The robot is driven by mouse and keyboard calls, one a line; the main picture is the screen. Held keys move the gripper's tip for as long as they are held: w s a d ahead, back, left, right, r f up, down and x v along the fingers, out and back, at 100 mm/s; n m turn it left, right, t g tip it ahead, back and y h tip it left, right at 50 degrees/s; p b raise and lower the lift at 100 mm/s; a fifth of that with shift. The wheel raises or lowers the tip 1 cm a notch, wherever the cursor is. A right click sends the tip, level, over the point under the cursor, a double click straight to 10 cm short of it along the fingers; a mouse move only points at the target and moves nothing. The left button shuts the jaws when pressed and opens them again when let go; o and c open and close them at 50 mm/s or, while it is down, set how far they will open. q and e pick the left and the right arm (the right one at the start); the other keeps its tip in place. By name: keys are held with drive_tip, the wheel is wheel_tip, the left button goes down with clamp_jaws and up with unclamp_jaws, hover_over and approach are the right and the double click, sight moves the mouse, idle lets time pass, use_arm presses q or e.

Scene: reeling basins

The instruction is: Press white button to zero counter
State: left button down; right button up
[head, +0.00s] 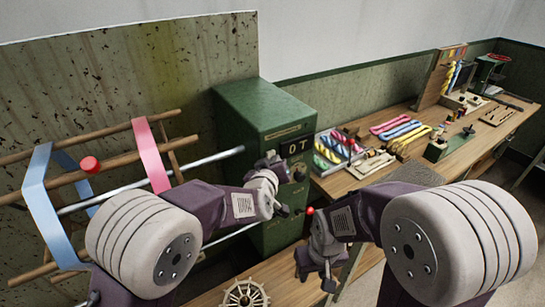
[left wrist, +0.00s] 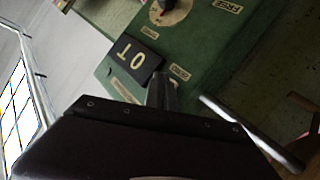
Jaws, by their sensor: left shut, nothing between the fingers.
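The green box (head: 262,110) carries a dark counter plate (head: 297,147) with pale characters that look like "OT". The plate also shows, turned over, in the left wrist view (left wrist: 138,61). My left gripper (head: 281,168) is at the box front, just below the plate, shut and empty. In the left wrist view its grey fingertip (left wrist: 161,88) overlaps the green face beside the plate; I cannot tell whether it touches. I cannot make out the white button; the finger may hide it. My right gripper (head: 328,281) hangs lower, apart from the box, its jaws unclear.
A wooden bench (head: 345,183) right of the box holds colored skeins (head: 398,127) and trays. A wooden rack (head: 105,160) with blue and pink bands and a red ball (head: 90,164) stands at left. A spoked wheel (head: 245,294) lies low in front.

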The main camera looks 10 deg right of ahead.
use_arm(q)
drive_tip(key=shift+s+d, duration=0.25)
drive_tip(key=shift+s, duration=0.45)
drive_tip(key=s, duration=0.1)
drive_tip(key=s+d+p, duration=0.1)
drive_tip(key=s, duration=0.2)
drive_tip(key=shift+s+d, duration=0.35)
drive_tip(key=a+f+g+y, duration=0.25)
drive_tip(key=a+f, duration=0.35)
drive_tip(key=a, duration=0.4)
drive_tip(key=s+a+f+g+y+b, duration=0.1)
drive_tip(key=s+a+f+g, duration=0.4)
drive_tip(key=s+a, duration=0.5)
drive_tip(key=s+a+f+g+y+b, duration=0.1)
drive_tip(key=s+a+f+g, duration=0.3)
drive_tip(key=s+a, duration=0.6)
drive_tip(key=a+f+y, duration=0.1)
drive_tip(key=a+f, duration=0.1)
drive_tip(key=a, duration=0.1)
drive_tip(key=shift+s+a+m+g, duration=0.3)
drive_tip(key=shift+s+g, duration=0.05)
